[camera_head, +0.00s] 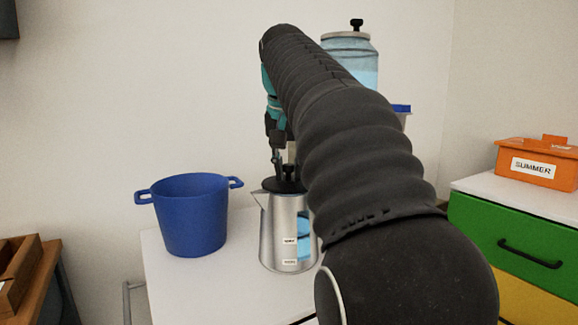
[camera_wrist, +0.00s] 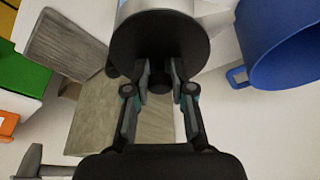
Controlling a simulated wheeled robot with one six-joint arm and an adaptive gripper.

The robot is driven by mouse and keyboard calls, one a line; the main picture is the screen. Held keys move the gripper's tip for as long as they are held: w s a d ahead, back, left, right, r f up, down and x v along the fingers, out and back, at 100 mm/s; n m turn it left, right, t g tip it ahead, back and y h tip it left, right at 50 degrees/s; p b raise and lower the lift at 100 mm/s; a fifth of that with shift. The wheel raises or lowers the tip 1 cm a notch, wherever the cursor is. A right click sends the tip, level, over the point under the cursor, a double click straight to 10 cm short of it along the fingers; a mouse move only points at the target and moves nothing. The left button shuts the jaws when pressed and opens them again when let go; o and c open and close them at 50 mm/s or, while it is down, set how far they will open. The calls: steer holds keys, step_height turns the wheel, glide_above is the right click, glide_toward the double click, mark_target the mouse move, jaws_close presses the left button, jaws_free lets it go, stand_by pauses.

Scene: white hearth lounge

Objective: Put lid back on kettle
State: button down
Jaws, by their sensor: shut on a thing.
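My gripper (camera_head: 279,163) points down from above and is shut on the lid. In the wrist view my gripper (camera_wrist: 161,73) has its fingers at the knob, the lid (camera_wrist: 160,42) shows as a dark disc, and the kettle (camera_wrist: 150,6) shows behind it.
A blue pot (camera_head: 192,215) stands left of the kettle; it also shows in the wrist view (camera_wrist: 285,50). A glass dispenser (camera_head: 349,50) is behind my arm. An orange bin (camera_head: 540,163) sits on a drawer cabinet (camera_head: 505,240) at right. A wooden crate (camera_head: 18,262) is at far left.

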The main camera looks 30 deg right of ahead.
stand_by(0.3)
steer(key=shift+c, duration=2.2)
jaws_free()
steer(key=shift+r, duration=0.15)
steer(key=shift+r+p, duration=0.5)
steer(key=shift+r, duration=2.85)
steer(key=shift+c, duration=0.5)
jaws_close()
steer(key=shift+f+b, duration=1.75)
steer(key=shift+f, duration=0.45)
